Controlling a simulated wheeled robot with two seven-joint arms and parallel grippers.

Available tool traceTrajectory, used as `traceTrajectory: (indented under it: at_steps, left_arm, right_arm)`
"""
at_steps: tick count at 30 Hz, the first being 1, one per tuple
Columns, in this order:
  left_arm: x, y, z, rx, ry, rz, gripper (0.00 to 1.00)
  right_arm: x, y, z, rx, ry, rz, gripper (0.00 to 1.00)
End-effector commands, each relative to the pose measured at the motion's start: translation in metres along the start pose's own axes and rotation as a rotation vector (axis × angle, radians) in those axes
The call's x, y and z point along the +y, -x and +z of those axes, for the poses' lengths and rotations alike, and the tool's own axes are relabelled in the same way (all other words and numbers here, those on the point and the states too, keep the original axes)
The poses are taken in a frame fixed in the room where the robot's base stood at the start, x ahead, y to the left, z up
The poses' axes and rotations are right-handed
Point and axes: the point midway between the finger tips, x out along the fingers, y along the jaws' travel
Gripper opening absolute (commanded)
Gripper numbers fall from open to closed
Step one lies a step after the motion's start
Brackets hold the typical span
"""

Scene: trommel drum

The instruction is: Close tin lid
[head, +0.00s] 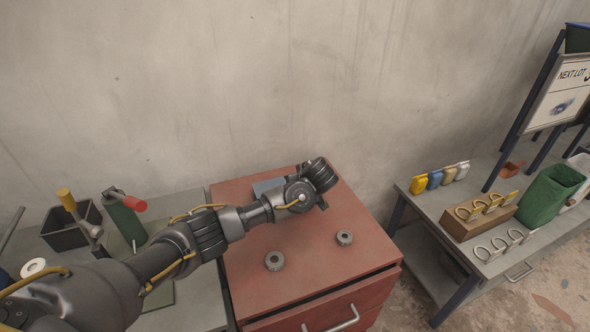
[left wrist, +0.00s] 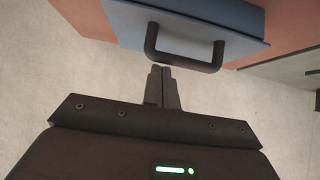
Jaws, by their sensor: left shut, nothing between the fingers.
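A blue-grey tin (head: 264,187) sits near the back of the red cabinet top, mostly hidden behind my left arm in the head view. In the left wrist view the tin (left wrist: 205,18) shows at the top as a blue box with a dark U-shaped handle (left wrist: 186,62) on its near side. I cannot tell how far its lid stands open. My left gripper (left wrist: 162,72) is shut and empty, its fingertips close to the handle; I cannot tell whether they touch. In the head view its fingertips are hidden by my wrist. My right gripper is out of view.
Two round grey knobs (head: 274,261) (head: 344,238) stand on the red cabinet top (head: 310,280). A concrete wall (head: 250,80) rises behind it. A right table holds coloured packets, rings and a green bin (head: 549,195).

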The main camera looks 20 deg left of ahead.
Motion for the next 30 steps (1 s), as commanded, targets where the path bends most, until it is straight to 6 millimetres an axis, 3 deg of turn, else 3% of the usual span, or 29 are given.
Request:
traceTrajectory:
  at_steps: [12, 30]
  left_arm:
    - [0.002, -0.006, 0.031, -0.007, -0.013, -0.002, 0.0]
    - [0.004, -0.006, 0.035, -0.008, -0.018, -0.001, 0.0]
  right_arm:
    - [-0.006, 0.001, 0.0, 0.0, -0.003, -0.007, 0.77]
    - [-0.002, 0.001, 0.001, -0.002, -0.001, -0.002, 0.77]
